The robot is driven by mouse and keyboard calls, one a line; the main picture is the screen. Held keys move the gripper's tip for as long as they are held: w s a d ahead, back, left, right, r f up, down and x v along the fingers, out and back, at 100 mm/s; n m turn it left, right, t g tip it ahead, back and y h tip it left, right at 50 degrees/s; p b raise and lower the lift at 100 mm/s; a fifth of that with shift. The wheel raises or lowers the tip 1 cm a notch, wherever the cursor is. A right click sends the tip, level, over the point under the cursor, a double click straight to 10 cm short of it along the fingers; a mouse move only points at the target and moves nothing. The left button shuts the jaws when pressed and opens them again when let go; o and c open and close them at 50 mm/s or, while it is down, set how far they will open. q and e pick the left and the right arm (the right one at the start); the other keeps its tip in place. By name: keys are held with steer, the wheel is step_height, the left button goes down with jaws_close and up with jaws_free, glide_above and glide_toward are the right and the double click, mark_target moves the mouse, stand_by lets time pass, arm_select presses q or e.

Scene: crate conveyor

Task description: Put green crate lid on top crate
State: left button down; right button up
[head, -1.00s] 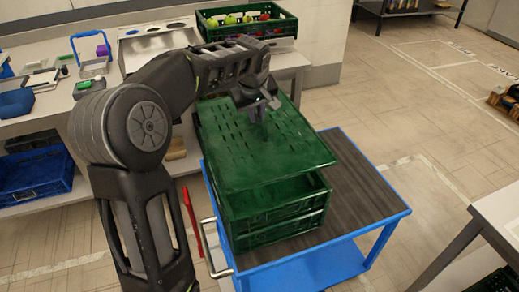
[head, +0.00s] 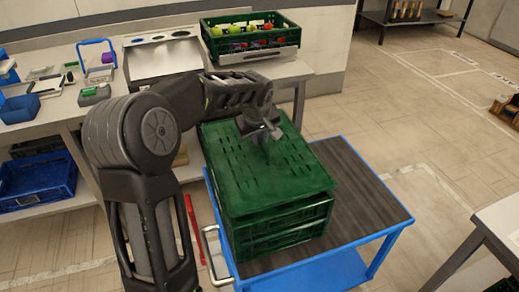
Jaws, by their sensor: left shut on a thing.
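The green crate lid (head: 270,180) is a flat slotted panel over the top crate (head: 285,218). It covers the crate's opening, and whether it rests fully on the rim all round I cannot tell. Green crates stand stacked on the blue cart (head: 362,190) with a dark ribbed top. My left gripper (head: 262,138) is shut on the lid near its middle and far part, coming from above. The fingertips are partly hidden by the gripper body. My right gripper is not in view.
A green crate of colourful items (head: 250,48) stands on the back workbench. A blue bin (head: 38,180) sits on the lower shelf at left. The cart's right side is bare. A white table (head: 495,215) stands at the right edge.

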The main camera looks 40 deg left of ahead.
mark_target(259, 149)
arm_select(q)
steer(key=shift+f, duration=2.1)
steer(key=c, duration=1.5)
jaws_free()
steer(key=shift+f, duration=0.1)
steer(key=shift+o, duration=0.2)
steer(key=v, duration=1.2)
